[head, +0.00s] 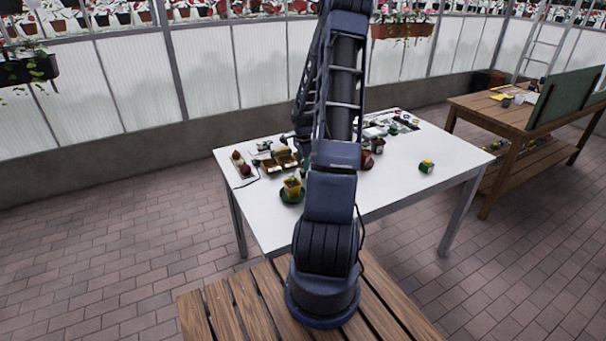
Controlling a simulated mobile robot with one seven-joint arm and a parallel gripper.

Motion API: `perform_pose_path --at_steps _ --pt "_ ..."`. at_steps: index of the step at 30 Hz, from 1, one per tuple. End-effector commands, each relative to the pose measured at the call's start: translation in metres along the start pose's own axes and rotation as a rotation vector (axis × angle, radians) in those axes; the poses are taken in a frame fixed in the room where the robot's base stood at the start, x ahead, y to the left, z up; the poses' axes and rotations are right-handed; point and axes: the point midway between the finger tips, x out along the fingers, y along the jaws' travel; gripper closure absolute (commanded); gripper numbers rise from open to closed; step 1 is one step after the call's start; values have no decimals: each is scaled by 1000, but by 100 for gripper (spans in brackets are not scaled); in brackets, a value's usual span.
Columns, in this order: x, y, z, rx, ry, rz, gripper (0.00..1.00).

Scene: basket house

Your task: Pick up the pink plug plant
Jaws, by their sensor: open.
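I cannot make out for sure which item is the pink plug plant. Small reddish-pink items (246,171) sit on a pale tray at the left end of the white table (400,185). A brown compartment tray (268,167) with small pale and dark items stands to their right. My arm rises in front of the table and its far section comes down behind, over the middle of the table. My gripper (302,146) is small and dark there, close to the brown tray, partly hidden by my arm. Its fingers are open; nothing is visibly held.
A yellow pot on a green saucer (291,198) stands near the front edge. A dark red item (367,161) is just right of my arm. A small green and yellow item (427,166) stands alone at the right. Much of the right tabletop is clear. A wooden bench (470,103) stands beyond.

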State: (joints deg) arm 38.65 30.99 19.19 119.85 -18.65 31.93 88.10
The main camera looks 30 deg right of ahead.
Motion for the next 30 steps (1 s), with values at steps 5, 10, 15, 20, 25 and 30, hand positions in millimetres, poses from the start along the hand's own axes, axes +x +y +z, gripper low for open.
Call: perform_pose_path --at_steps 5,10,15,20,25,30 --pt "23 2 1 0 -2 3 47" --pt "41 2 1 0 -1 1 47" --pt "47 2 1 0 -1 0 47" --pt "47 2 1 0 0 0 47" --pt "47 2 1 0 0 0 77" --pt "47 2 1 0 0 0 95"
